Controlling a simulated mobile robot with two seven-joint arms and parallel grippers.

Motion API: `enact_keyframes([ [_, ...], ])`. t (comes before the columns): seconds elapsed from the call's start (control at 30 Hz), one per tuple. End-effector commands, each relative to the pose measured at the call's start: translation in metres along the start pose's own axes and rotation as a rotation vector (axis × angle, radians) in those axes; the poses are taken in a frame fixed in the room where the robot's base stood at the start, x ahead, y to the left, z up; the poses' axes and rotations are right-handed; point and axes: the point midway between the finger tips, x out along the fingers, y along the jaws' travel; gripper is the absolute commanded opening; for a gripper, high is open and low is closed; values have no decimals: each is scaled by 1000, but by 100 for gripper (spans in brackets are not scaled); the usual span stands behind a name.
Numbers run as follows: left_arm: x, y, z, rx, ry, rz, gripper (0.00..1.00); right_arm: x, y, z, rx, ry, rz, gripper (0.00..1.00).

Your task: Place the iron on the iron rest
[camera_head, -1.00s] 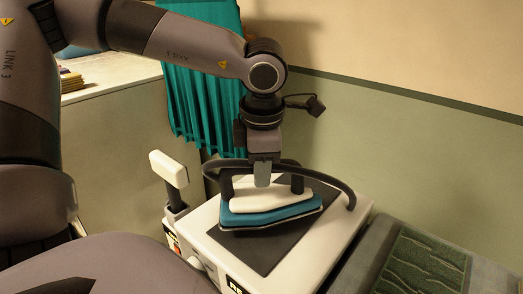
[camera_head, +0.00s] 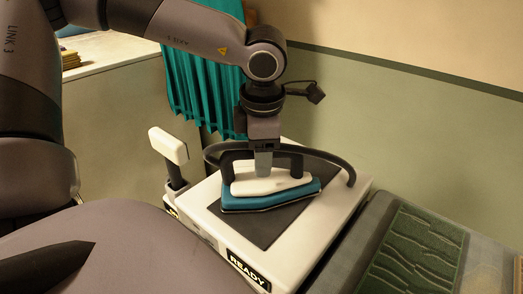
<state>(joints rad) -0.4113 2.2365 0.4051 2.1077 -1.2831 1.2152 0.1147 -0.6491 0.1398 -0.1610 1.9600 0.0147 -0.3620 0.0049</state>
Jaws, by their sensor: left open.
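The iron (camera_head: 305,190) has a blue body, a white top and a dark handle. It sits flat over the dark pad of the iron rest, tip toward the right; I see no clear gap under it. The iron rest (camera_head: 318,222) is a white box with this dark pad on top and a curved black rail behind the iron. My left gripper (camera_head: 263,163) points down at the iron's handle from above. Its jaws are open around or right beside the handle; which is hard to tell. My right gripper is not in view.
A white-topped post (camera_head: 169,145) stands at the rest's left. A READY sign (camera_head: 248,270) is on its front. A green patterned panel (camera_head: 415,255) lies at the right. A teal curtain (camera_head: 203,90) hangs behind, beside a pale wall (camera_head: 420,110).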

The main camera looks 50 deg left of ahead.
Motion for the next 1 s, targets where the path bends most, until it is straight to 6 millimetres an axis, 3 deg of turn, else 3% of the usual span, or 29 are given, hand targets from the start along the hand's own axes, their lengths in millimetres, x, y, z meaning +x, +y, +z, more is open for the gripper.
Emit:
enact_keyframes([
  [0.17,-12,1,1,-1,-4,3,57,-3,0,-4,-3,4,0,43],
  [0.5,-86,2,1,-2,-3,6,57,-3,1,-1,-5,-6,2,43],
  [0.63,-107,2,1,-2,-2,3,57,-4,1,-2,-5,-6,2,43],
  [0.8,-121,1,0,0,0,2,57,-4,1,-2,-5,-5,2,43],
  [1.0,-123,1,0,0,0,1,57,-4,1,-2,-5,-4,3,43],
])
